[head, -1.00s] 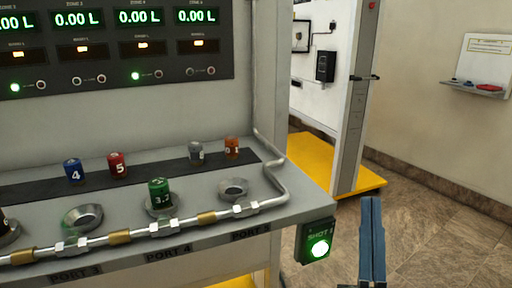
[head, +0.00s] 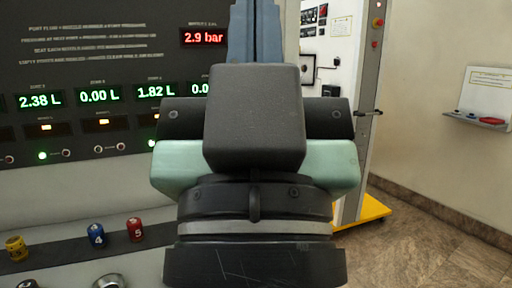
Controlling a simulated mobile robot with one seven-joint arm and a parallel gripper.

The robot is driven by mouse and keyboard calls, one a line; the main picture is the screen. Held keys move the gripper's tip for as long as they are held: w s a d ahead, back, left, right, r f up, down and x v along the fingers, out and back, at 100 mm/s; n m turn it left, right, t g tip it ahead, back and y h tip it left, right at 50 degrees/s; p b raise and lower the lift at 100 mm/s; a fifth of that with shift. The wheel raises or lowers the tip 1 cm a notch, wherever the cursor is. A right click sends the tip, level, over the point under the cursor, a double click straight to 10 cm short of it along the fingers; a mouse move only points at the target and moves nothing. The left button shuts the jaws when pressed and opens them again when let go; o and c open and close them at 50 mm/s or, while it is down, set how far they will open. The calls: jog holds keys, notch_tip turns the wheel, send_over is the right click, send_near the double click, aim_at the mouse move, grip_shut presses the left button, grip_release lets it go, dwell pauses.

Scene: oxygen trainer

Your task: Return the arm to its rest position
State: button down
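My arm is raised close in front of the head camera and fills the middle of the view. Its dark grey wrist block, black side parts and pale teal sides stand above a thick black ring. My gripper (head: 255,25) points up beyond the wrist. Its two blue fingers lie side by side at the centre with no clear gap, so it looks shut. I see nothing held in the visible part. The arm hides the right part of the trainer.
The trainer panel (head: 60,70) reads 2.38, 0.00 and 1.82 L, and 2.9 bar. A yellow canister (head: 16,248), a blue one (head: 96,236) and a red one (head: 135,230) stand on its shelf. A yellow base (head: 372,212) stands behind. The floor (head: 440,250) at right is clear.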

notch_tip(320, 180, up, 17)
jog(key=p, duration=1.4)
jog(key=shift+f, duration=0.2)
dwell(1.9)
